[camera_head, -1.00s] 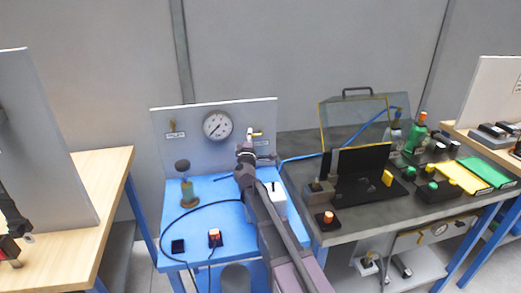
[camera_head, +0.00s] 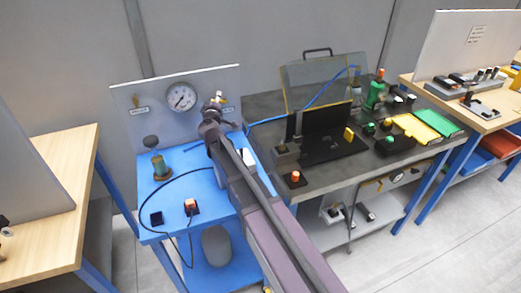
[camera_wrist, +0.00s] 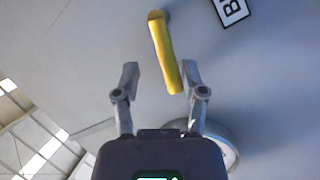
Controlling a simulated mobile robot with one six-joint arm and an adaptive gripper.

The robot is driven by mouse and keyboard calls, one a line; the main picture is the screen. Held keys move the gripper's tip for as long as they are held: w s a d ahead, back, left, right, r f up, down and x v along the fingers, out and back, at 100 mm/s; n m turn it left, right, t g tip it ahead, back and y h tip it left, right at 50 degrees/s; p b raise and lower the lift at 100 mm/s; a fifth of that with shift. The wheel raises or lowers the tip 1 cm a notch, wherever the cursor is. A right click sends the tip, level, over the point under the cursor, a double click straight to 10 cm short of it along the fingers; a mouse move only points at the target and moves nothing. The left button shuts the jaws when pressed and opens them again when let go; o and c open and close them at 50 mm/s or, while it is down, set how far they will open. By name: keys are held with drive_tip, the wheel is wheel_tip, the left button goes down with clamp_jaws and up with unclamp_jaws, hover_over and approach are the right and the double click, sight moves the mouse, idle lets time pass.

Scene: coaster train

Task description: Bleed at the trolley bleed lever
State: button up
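The bleed lever is a yellow bar (camera_wrist: 165,55) on the grey panel (camera_head: 162,120), beside a label starting with "B" (camera_wrist: 231,8) in the wrist view. My gripper (camera_wrist: 160,78) is open, its two grey fingers apart. The lever's free end reaches between the fingertips, closer to the right finger; I cannot tell whether they touch. In the head view my gripper (camera_head: 212,106) is at the right part of the panel above the blue trolley (camera_head: 180,210), and largely hides the lever.
A round gauge (camera_head: 181,97) is on the panel left of my gripper. A second small lever (camera_head: 136,101) is further left. A dark bench (camera_head: 330,175) with equipment adjoins at right.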

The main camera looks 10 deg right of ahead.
drive_tip(key=s+a, duration=0.1)
drive_tip(key=s, duration=1.3)
drive_tip(key=s+d+f+m+g+h+p, duration=0.1)
drive_tip(key=s+d+f+m+g+p, duration=0.15)
drive_tip(key=d+m+g, duration=0.35)
drive_tip(key=s+d+f+m+g+h+p, duration=0.1)
drive_tip(key=d+f+m+g+p, duration=0.2)
drive_tip(key=d, duration=0.5)
drive_tip(key=s+m+g+y+p, duration=0.5)
drive_tip(key=s+m+y, duration=0.1)
drive_tip(key=s+y, duration=0.2)
drive_tip(key=shift+s+r, duration=0.2)
drive_tip(key=shift+s, duration=0.45)
idle(0.4)
